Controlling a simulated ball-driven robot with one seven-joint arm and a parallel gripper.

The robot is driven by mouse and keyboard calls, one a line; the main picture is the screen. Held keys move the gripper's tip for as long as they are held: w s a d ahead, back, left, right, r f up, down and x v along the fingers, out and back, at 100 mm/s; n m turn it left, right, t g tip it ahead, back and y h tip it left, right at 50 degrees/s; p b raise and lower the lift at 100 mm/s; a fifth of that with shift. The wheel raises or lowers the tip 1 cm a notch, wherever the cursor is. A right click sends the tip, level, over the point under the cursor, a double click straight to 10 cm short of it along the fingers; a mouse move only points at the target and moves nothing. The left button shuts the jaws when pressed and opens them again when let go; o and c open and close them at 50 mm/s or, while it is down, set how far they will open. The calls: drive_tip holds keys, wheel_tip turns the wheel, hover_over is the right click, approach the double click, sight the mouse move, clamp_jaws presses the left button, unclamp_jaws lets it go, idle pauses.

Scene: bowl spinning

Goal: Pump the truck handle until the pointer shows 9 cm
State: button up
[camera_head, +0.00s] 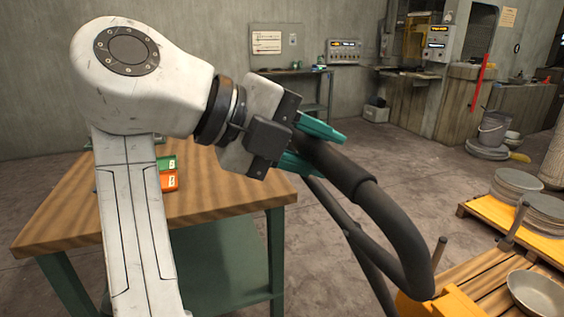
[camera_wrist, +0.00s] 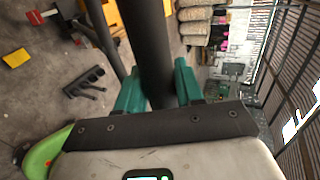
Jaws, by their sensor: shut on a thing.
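The truck handle (camera_head: 400,235) is a thick black looped bar, tilted, rising from the lower right in the head view. My gripper (camera_head: 318,147) has teal fingers, one on each side of the handle's upper grip, and is shut on it. In the wrist view the dark handle (camera_wrist: 148,40) runs up between the teal fingers of my gripper (camera_wrist: 158,88). The yellow truck body (camera_head: 440,303) shows only in part at the bottom of the head view. I cannot make out a pointer or a centimetre scale in either view.
A wooden-topped table (camera_head: 225,190) with small green and orange blocks stands at left, partly behind my arm. A wooden pallet (camera_head: 490,275) carrying a metal bowl (camera_head: 537,294) is at lower right. Stacked plates (camera_head: 517,184) stand farther right. Open concrete floor lies beyond the handle.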

drive_tip(key=shift+w+d+r, duration=0.25)
drive_tip(key=shift+d+r, duration=0.2)
drive_tip(key=shift+d, duration=0.15)
drive_tip(key=w+d+r+p, duration=0.1)
drive_tip(key=d, duration=0.3)
drive_tip(key=w+d+r+p, duration=0.1)
drive_tip(key=w+d+r, duration=0.1)
drive_tip(key=d, duration=0.1)
drive_tip(key=w+d+r, duration=0.1)
drive_tip(key=d+r, duration=0.1)
drive_tip(key=d, duration=0.2)
drive_tip(key=shift+w+d+r+p, duration=0.1)
drive_tip(key=shift+w+d+p, duration=0.1)
drive_tip(key=shift+d+p, duration=0.2)
drive_tip(key=shift+d, duration=0.1)
drive_tip(key=w+d+r+p, duration=0.1)
drive_tip(key=w+d, duration=0.1)
drive_tip(key=d, duration=0.4)
drive_tip(key=w+d+r+p, duration=0.2)
drive_tip(key=d, duration=0.4)
drive_tip(key=shift+w+r, duration=0.15)
drive_tip(key=shift+w, duration=0.15)
